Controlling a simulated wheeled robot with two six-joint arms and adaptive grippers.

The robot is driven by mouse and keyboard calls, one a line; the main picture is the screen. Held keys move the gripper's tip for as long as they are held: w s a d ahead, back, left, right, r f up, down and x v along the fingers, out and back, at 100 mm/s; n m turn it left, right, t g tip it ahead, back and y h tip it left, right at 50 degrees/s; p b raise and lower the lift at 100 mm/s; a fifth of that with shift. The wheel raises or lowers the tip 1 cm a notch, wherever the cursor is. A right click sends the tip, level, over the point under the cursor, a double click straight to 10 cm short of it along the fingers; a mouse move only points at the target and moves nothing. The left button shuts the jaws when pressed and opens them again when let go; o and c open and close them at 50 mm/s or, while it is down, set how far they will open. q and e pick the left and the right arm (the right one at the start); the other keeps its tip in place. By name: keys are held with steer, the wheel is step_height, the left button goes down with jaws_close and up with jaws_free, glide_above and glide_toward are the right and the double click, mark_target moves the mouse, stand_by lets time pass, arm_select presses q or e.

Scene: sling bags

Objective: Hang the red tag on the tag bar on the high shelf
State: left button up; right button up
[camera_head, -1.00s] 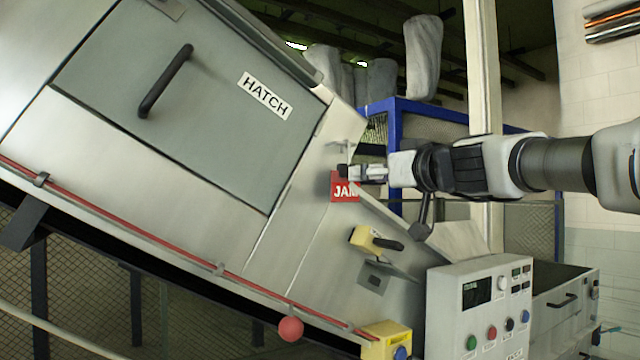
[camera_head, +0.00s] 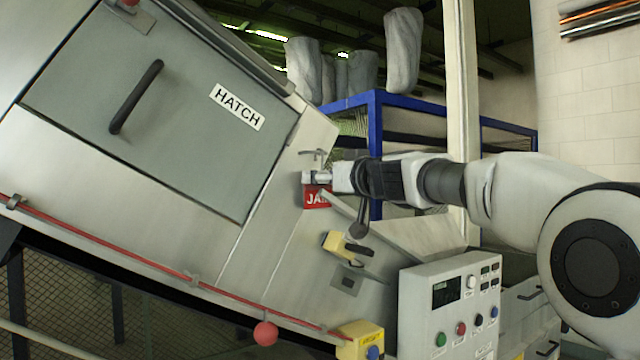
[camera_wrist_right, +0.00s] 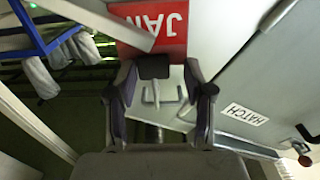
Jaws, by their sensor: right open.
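The red tag (camera_head: 318,198), with white JAM lettering, is upright against the sloping grey machine panel, just below my right gripper (camera_head: 314,178). In the wrist view the red tag (camera_wrist_right: 165,30) shows upside down beyond the fingers. My right gripper (camera_wrist_right: 160,88) is open, its two dark fingers spread wide. A small grey bar (camera_head: 313,154) stands out from the panel just above the gripper; a bent bar (camera_wrist_right: 157,92) shows between the fingers in the wrist view. I cannot tell whether the tag hangs on it. My left gripper is not in view.
A HATCH door (camera_head: 200,110) with a dark handle is at the left. A yellow switch (camera_head: 337,243) with a black lever is below the tag. A control box (camera_head: 450,305) stands at lower right. A blue frame (camera_head: 373,150) stands behind my right arm.

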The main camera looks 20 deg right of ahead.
steer(key=shift+w+a+f, duration=0.15)
steer(key=shift+w, duration=0.15)
jaws_close()
steer(key=shift+s, duration=0.1)
steer(key=shift+s+d+r+p, duration=0.1)
steer(key=shift+r+p, duration=0.5)
steer(key=shift+r, duration=0.2)
steer(key=shift+s+d+r+p, duration=0.1)
steer(key=shift+r+p, duration=0.45)
steer(key=shift+r, duration=0.25)
steer(key=shift+s+f+b, duration=0.15)
steer(key=shift+f+b, duration=0.15)
steer(key=shift+b, duration=0.25)
steer(key=shift+s, duration=0.15)
steer(key=b+v, duration=0.4)
steer(key=v, duration=0.2)
steer(key=shift+s+d, duration=0.15)
steer(key=shift+s, duration=0.25)
